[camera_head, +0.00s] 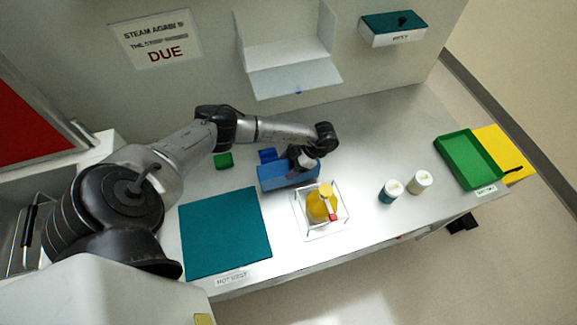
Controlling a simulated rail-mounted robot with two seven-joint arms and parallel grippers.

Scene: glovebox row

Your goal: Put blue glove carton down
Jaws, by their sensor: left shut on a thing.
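The blue glove carton (287,178) is in the middle of the bench, a long blue box behind the yellow bottle. My left gripper (301,163) comes down on it from behind and is shut on it; the fingertips are partly hidden by the carton and the wrist. I cannot tell whether the carton's underside touches the bench. My right gripper is not in view.
A teal mat (225,232) lies front left. A yellow bottle (317,207) stands in a clear holder (335,228) just in front of the carton. Two white-lidded jars (390,192) (420,182) and a green tray (466,160) are right. Small blue (267,155) and green (223,160) blocks lie behind.

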